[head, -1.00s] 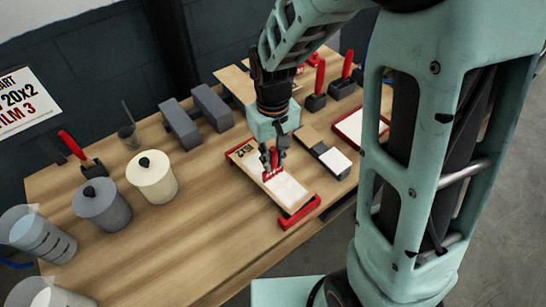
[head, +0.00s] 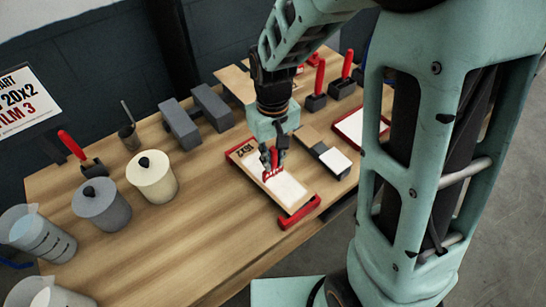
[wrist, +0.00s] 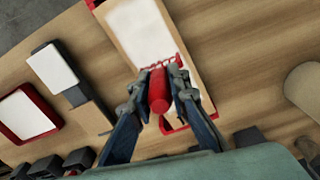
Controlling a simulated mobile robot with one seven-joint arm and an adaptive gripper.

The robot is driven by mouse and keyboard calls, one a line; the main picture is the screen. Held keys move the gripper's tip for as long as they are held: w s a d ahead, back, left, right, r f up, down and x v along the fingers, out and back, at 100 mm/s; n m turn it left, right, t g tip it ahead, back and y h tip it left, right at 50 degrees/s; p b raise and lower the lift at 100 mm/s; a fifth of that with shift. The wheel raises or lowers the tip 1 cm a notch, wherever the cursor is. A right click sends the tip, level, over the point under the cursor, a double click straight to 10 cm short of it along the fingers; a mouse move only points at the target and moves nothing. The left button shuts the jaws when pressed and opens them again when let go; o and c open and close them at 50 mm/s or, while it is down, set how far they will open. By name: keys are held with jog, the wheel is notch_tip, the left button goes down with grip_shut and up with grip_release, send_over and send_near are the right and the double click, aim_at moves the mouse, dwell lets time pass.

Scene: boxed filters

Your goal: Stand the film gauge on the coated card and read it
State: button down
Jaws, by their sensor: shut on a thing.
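My gripper (head: 273,157) is shut on the red handle of the film gauge (wrist: 158,92). The gauge's toothed red edge (wrist: 166,62) lies across the near end of the white coating in the wrist view. The coated card (head: 288,190) is a pale card with a white coated area and dark print at its far left end. My gripper is low over the card's middle. The gauge is upright or nearly so. I cannot tell whether its teeth touch the coating, and no reading on it is legible.
A red stop (head: 299,212) sits at the card's front end. A grey block with a white pad (head: 335,160) and a red-framed white panel (head: 360,128) lie to the right. Lidded cups (head: 152,178) stand left, grey blocks (head: 196,112) behind.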

aim_at(274, 148)
jog(key=shift+r, duration=0.1)
jog(key=shift+r+p, duration=2.7)
jog(key=shift+r, duration=0.75)
jog(key=shift+f, duration=0.1)
jog(key=shift+d, duration=0.1)
